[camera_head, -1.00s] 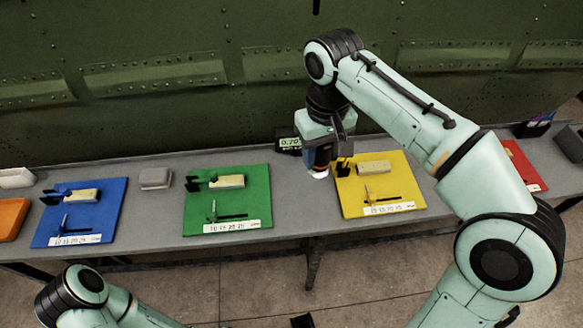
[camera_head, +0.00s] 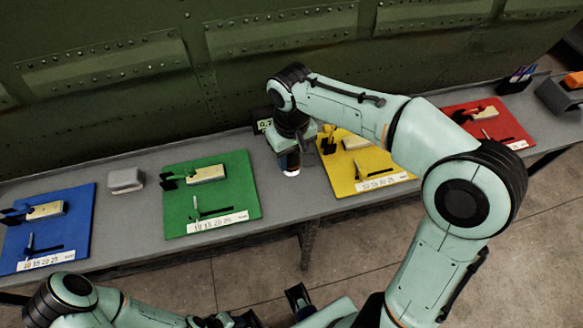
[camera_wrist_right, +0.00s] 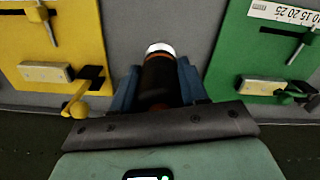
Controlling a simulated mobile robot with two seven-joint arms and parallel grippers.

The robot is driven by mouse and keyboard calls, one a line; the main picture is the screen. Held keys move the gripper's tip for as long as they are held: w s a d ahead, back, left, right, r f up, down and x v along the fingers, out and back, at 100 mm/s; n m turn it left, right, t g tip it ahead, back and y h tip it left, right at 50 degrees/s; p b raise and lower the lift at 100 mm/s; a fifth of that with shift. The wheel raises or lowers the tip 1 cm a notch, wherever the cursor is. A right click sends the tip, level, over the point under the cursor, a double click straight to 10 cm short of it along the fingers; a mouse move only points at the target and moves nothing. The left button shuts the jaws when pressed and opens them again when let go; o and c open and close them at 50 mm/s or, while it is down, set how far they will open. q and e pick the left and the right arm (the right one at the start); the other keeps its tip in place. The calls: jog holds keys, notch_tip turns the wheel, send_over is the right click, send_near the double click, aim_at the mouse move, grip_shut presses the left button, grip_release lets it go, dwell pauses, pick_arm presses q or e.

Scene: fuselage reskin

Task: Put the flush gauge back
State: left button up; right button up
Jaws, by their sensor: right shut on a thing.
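My right gripper (camera_head: 291,150) points down over the grey bench, between the green and yellow boards. It is shut on the flush gauge (camera_head: 292,163), a dark cylinder with an orange band and a bright white tip. In the right wrist view the flush gauge (camera_wrist_right: 160,78) sits between the two blue-grey fingers, its white end pointing away from the wrist. Whether the tip touches the bench I cannot tell. A small black display (camera_head: 263,125) with pale digits shows just behind the gripper. My left gripper (camera_head: 297,298) is partly seen at the bottom edge; its jaws are unclear.
Blue (camera_head: 78,225), green (camera_head: 240,178), yellow (camera_head: 340,182) and red (camera_head: 505,125) boards lie along the bench (camera_head: 275,202), carrying small tools and pale blocks. A grey block (camera_head: 126,180) lies between blue and green. A riveted green fuselage wall (camera_head: 130,80) stands behind.

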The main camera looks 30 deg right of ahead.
aim_at(292, 167)
jog(key=shift+f+b, duration=0.35)
jog(key=shift+f, duration=2.15)
jog(key=shift+f, duration=0.2)
jog(key=o, duration=1.1)
jog(key=shift+c, duration=0.2)
jog(key=shift+r, duration=0.15)
notch_tip(292, 167, up, 12)
jog(key=shift+r+p, duration=0.1)
jog(key=shift+p, duration=1)
